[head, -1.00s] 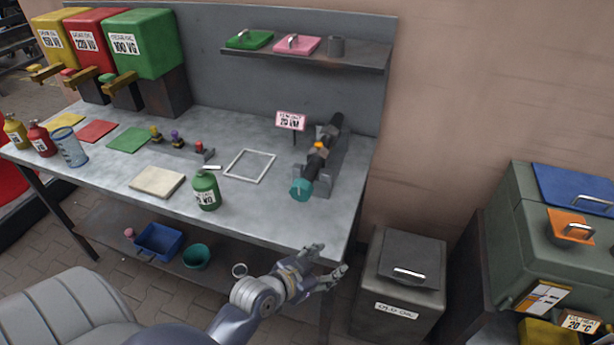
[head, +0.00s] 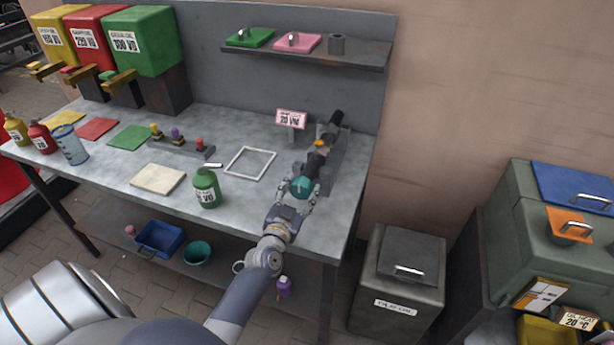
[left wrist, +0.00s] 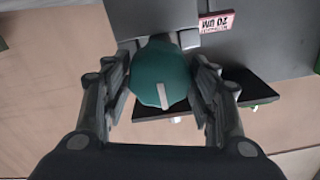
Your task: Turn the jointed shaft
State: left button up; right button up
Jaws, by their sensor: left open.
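The jointed shaft (head: 317,160) is dark with an orange band (head: 319,143). It lies in a grey cradle (head: 336,157) at the right end of the bench. A teal knob (head: 302,187) sits on its near end. My left gripper (head: 299,190) reaches up from the front edge to this knob. In the left wrist view the knob (left wrist: 160,78), with a white mark on its face, sits between the open fingers. The fingers stand on both sides of it, and I cannot tell whether they touch it. My right gripper is not in view.
A green bottle (head: 206,189) and a white square frame (head: 250,163) are left of my arm on the bench (head: 115,187). A pink sign (head: 291,119) stands behind the shaft. A shelf (head: 330,54) hangs above. A grey bin (head: 398,290) stands to the right.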

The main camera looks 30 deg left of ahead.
aim_at(307, 178)
pick_arm(q)
jog(key=x, duration=0.5)
jog(key=shift+w+a, duration=0.1)
jog(key=shift+w, duration=0.3)
jog(key=shift+c, duration=0.3)
jog(key=c, duration=0.8)
